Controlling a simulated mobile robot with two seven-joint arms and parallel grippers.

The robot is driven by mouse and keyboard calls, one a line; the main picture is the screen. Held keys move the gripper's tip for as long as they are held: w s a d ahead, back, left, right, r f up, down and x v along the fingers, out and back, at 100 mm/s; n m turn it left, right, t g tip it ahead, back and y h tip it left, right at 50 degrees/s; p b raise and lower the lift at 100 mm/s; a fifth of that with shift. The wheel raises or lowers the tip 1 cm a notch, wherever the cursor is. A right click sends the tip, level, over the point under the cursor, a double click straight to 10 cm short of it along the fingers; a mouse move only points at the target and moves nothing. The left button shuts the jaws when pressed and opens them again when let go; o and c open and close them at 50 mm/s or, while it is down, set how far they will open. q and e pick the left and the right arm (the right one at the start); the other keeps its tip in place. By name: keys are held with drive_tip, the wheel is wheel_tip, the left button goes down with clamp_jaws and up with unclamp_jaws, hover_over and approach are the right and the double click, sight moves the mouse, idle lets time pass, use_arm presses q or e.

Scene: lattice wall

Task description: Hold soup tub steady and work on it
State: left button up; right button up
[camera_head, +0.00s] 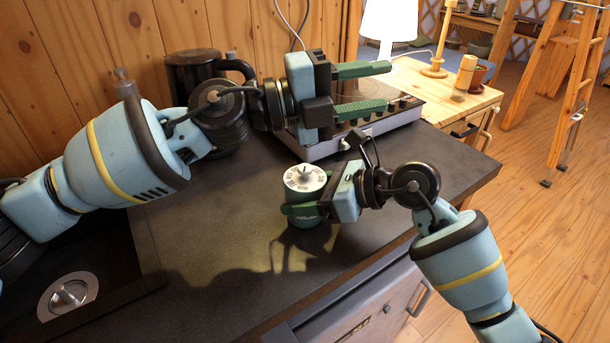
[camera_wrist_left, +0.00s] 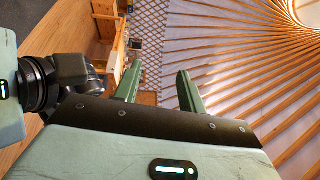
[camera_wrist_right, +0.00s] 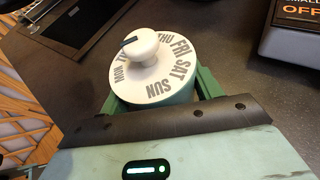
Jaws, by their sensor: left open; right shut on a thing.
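The soup tub (camera_head: 304,184) is a green round tub with a white lid, standing upright on the dark counter. My right gripper (camera_head: 292,211) is shut around the tub's body, one finger on each side. My left gripper (camera_head: 386,86) is open and empty, held above and behind the tub, its fingers pointing right over the cooktop. In the left wrist view its fingers (camera_wrist_left: 158,70) are apart with nothing between them.
The cooktop (camera_head: 411,110) with knobs stands behind the tub. A black lidded pot (camera_head: 193,68) is by the wooden wall. A sink drain (camera_head: 68,294) is at the lower left. A wooden table (camera_head: 425,77) with a lamp is at the right. Counter in front of the tub is clear.

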sight(304, 167)
use_arm(q)
drive_tip(key=a+f+n+t+y, duration=0.3)
drive_tip(key=f+n+t, duration=0.1)
drive_tip(key=n, duration=0.5)
drive_tip(key=w+a+f+n+t+y, duration=0.1)
drive_tip(key=a+f+n+t+y, duration=0.1)
drive_tip(key=n, duration=0.7)
drive_tip(key=w+a+f+n+t+y, duration=0.1)
drive_tip(key=a+f+n+t+y, duration=0.2)
drive_tip(key=n, duration=0.6)
drive_tip(key=shift+w+a+f+n+t+y, duration=0.15)
drive_tip(key=shift+f+t+y, duration=0.1)
drive_tip(key=shift+f+t, duration=0.45)
drive_tip(key=shift+w+a+f+n+t+y, duration=0.15)
drive_tip(key=shift+f+t+y, duration=0.1)
drive_tip(key=shift+f+t, duration=0.45)
drive_tip(key=shift+s+d+f+n+y, duration=0.1)
drive_tip(key=shift+s+f+n+y, duration=0.15)
drive_tip(key=shift+f, duration=0.4)
drive_tip(key=shift+s+d+f+n+y, duration=0.15)
drive_tip(key=shift+s+f, duration=0.2)
drive_tip(key=shift+f, duration=0.25)
drive_tip(key=shift+a, duration=0.1)
drive_tip(key=c, duration=0.8)
drive_tip(key=shift+o, duration=0.2)
drive_tip(key=shift+r, duration=0.1)
